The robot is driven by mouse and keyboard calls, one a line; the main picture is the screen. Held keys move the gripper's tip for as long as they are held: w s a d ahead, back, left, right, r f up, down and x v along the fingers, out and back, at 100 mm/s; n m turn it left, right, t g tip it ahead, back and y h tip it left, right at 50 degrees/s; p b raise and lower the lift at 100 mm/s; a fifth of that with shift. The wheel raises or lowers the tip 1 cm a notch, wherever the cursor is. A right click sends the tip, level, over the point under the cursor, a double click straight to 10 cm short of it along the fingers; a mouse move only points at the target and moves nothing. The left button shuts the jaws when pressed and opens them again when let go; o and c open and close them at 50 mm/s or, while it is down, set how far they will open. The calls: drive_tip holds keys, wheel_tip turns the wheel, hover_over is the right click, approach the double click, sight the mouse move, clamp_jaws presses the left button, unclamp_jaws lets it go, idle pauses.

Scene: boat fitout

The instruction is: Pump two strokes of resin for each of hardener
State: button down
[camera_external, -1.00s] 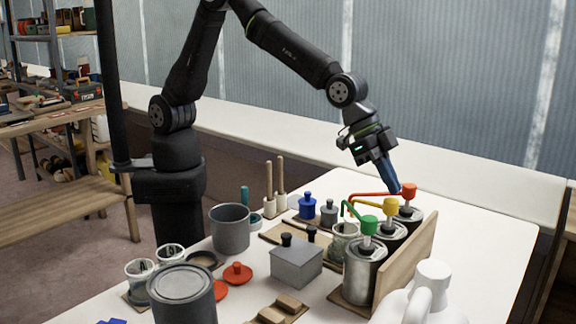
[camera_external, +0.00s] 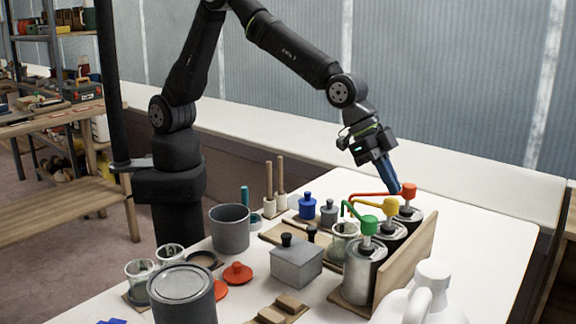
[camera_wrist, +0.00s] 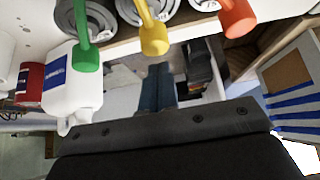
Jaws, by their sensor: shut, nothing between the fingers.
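Three metal pump cans stand in a row at the right of the table, with a green pump head (camera_external: 368,226), a yellow pump head (camera_external: 390,206) and a red pump head (camera_external: 409,191). In the wrist view the green (camera_wrist: 86,52), yellow (camera_wrist: 153,36) and red (camera_wrist: 238,18) heads line the top. A clear cup (camera_external: 343,240) stands beside the cans, near the spouts. My gripper (camera_external: 396,190) is shut and empty, its blue fingers close to the red head; I cannot tell whether they touch.
A wooden board (camera_external: 408,262) stands behind the cans, and a white jug (camera_external: 425,295) is in front of it. A grey lidded box (camera_external: 297,263), a grey pot (camera_external: 230,232), a large grey tin (camera_external: 182,295) and clear cups (camera_external: 140,275) fill the left.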

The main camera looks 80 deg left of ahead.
sight(390, 199)
drive_tip(key=shift+f, duration=2)
drive_tip(key=shift+r, duration=2)
drive_tip(key=shift+f, duration=0.1)
drive_tip(key=shift+f, duration=1.85)
drive_tip(key=shift+r, duration=1.95)
drive_tip(key=shift+f, duration=0.1)
